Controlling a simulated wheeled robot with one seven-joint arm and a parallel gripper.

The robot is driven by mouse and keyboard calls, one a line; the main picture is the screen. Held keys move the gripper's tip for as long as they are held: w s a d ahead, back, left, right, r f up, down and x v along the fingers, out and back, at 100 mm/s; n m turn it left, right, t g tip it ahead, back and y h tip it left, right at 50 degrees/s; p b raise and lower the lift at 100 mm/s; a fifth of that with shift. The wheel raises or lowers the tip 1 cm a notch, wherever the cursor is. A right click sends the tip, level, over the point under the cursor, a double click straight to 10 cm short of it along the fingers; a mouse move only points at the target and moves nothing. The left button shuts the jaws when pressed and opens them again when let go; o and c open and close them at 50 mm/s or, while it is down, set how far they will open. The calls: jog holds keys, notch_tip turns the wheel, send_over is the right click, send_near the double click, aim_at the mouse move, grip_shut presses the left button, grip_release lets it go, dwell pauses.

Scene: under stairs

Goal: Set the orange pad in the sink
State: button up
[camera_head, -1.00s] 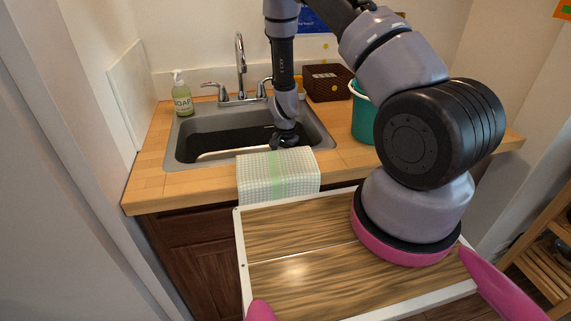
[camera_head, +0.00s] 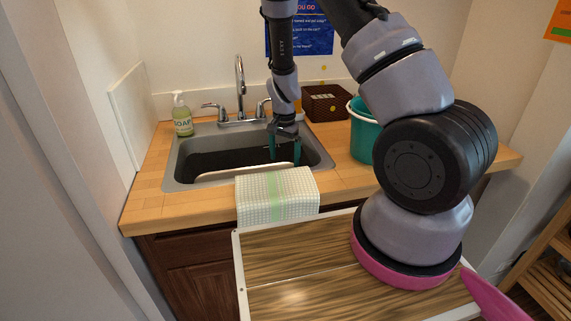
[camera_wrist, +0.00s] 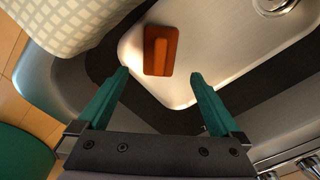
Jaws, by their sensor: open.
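The orange pad (camera_wrist: 161,50) shows in the wrist view as a small red-orange block with a raised ridge. It lies on a pale surface inside the sink (camera_head: 180,172), near the cloth side. In the head view I cannot make out the pad. My gripper (camera_head: 284,158) hangs over the right part of the basin, pointing down. In the wrist view its two green fingers (camera_wrist: 160,78) are wide apart with nothing between their tips. The pad lies just beyond the fingertips, apart from them.
A checked cloth (camera_head: 280,197) hangs over the counter's front edge. A faucet (camera_head: 240,85) and a soap bottle (camera_head: 182,115) stand behind and left of the basin. A teal bucket (camera_head: 361,135) and a dark woven basket (camera_head: 325,103) stand to the right.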

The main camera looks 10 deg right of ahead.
jog(key=s+d+r+n+t+y, duration=0.1)
jog(key=s+r+t, duration=0.15)
jog(key=r, duration=1.15)
jog(key=s+d+r+n+t+y, duration=0.1)
jog(key=s+r+y, duration=0.15)
jog(key=r, duration=1.15)
jog(key=s+d+r+n+t+h, duration=0.1)
jog(key=s+d+r+n+t, duration=0.1)
jog(key=s+r, duration=1.2)
jog(key=s+d+t, duration=0.1)
jog(key=s, duration=0.2)
jog(key=shift+s+d+n+t, duration=0.2)
jog(key=shift+d+n+t, duration=0.15)
jog(key=shift+d+n, duration=0.05)
